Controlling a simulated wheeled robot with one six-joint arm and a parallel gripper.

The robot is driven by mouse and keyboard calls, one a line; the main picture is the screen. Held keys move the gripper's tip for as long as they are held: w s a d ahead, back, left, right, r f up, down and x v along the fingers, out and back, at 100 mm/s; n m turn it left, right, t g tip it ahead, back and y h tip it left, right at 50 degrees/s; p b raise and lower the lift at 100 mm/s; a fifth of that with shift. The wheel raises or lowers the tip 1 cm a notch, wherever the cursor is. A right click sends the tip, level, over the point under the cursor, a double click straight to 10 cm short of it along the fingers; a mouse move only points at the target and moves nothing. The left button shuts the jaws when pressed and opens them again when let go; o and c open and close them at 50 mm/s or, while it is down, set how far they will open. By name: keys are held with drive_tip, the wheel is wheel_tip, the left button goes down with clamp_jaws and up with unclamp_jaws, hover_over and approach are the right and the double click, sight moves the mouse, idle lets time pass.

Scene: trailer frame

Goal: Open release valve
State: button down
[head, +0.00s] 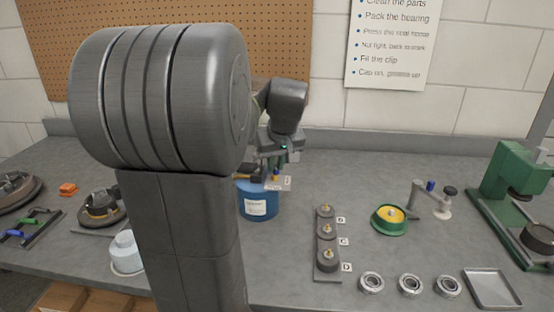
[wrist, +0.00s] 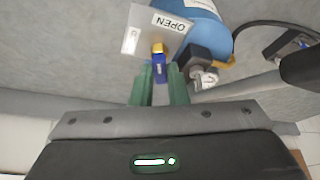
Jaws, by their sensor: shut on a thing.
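The release valve shows as a small blue lever (wrist: 159,71) with a yellow piece at its end, in the wrist view. My gripper (wrist: 161,75) has its two green fingers on either side of the lever and is shut on it. A white plate marked OPEN (wrist: 143,40) lies just beyond the fingertips. The blue tank (wrist: 205,22) is beside the plate; it also stands on the bench in the head view (head: 257,208). In the head view my gripper (head: 275,163) is above the tank's top, and the lever is partly hidden there.
A black hose (wrist: 262,27) curves away from the tank fitting. A rack with several small pots (head: 325,240), bearings (head: 371,283), a metal tray (head: 493,288), a green-rimmed bowl (head: 376,222) and a green press (head: 508,190) stand to the right. My arm hides part of the bench.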

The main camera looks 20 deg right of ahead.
drive_tip(key=m, duration=0.1)
drive_tip(key=m+h, duration=0.1)
drive_tip(key=m, duration=0.1)
drive_tip(key=m+p, duration=0.1)
drive_tip(key=shift+w+a+m+h, duration=0.1)
drive_tip(key=shift+a+m+h, duration=0.2)
drive_tip(key=shift+h, duration=0.1)
drive_tip(key=shift+d, duration=0.1)
drive_tip(key=c, duration=1.4)
unclamp_jaws()
drive_tip(key=shift+c, duration=0.2)
drive_tip(key=shift+r, duration=0.1)
drive_tip(key=p+v, duration=0.1)
drive_tip(key=v, duration=1.2)
drive_tip(key=shift+a+r+p, duration=0.2)
drive_tip(key=shift+r+p, duration=0.1)
drive_tip(key=shift+r, duration=0.1)
drive_tip(key=shift+w+f, duration=0.1)
drive_tip(key=shift+w, duration=0.05)
